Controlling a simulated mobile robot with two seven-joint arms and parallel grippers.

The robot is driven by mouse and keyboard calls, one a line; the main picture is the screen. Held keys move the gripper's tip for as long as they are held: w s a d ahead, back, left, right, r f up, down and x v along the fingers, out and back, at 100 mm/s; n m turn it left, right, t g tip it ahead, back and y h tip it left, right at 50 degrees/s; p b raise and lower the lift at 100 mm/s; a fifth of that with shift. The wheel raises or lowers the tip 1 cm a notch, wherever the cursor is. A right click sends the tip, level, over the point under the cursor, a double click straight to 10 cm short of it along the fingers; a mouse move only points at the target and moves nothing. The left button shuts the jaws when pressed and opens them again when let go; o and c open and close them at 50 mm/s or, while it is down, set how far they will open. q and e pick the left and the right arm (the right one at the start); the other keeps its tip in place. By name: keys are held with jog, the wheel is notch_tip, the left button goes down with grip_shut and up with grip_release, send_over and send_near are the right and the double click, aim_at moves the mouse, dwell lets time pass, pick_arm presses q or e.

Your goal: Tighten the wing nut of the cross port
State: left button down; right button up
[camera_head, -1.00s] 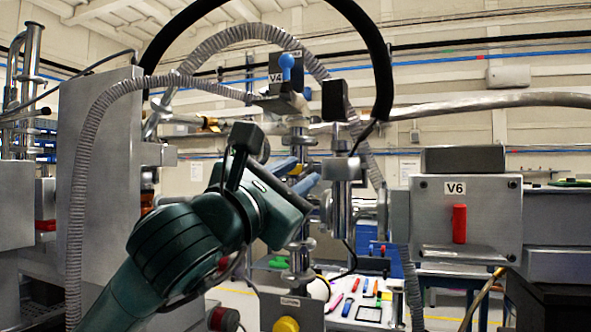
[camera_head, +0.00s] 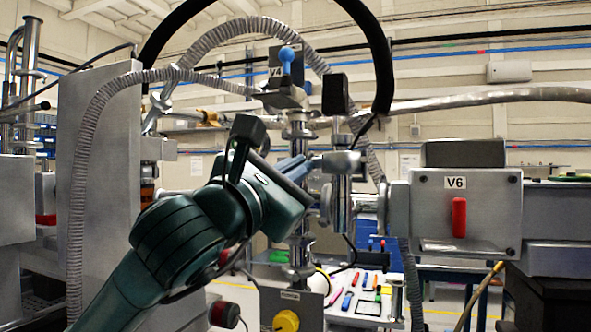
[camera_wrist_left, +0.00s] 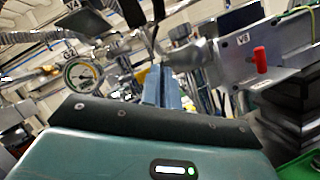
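My left gripper (camera_head: 306,164) reaches in from the left with its blue fingers pointing right at the metal vacuum fittings in the middle. The fingers look close together, and they also show in the left wrist view (camera_wrist_left: 161,88). A grey horizontal fitting (camera_head: 342,161) is at the fingertips, on top of an upright steel tube (camera_head: 341,205). I cannot tell whether the fingers touch it or hold anything. The wing nut of the cross port cannot be made out; the gripper may hide it. My right gripper is not in view.
Valve box V6 (camera_head: 467,215) with a red handle stands right. Valve V4 (camera_head: 283,94) with a blue knob is above. A ribbed hose (camera_head: 80,200) and a black cable (camera_head: 383,70) arch around the arm. A tool tray (camera_head: 365,310) lies below. A gauge (camera_wrist_left: 82,73) shows in the wrist view.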

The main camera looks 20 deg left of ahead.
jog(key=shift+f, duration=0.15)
pick_arm(q)
jog(key=shift+a+r+m+g+p, duration=0.2)
jog(key=shift+m+g+p, duration=0.85)
jog(key=shift+m, duration=1.9)
jog(key=shift+d+r+m+g+p, duration=0.25)
jog(key=shift+m+g+p, duration=0.7)
jog(key=shift+m, duration=2.05)
jog(key=shift+a+r+m+g+p, duration=0.25)
jog(key=shift+m+g+p, duration=0.8)
jog(key=shift+m, duration=1.9)
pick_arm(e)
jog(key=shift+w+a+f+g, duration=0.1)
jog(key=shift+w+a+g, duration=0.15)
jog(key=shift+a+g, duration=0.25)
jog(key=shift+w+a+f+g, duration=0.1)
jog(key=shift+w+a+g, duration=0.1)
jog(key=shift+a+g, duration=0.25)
pick_arm(q)
jog(key=shift+d, duration=0.15)
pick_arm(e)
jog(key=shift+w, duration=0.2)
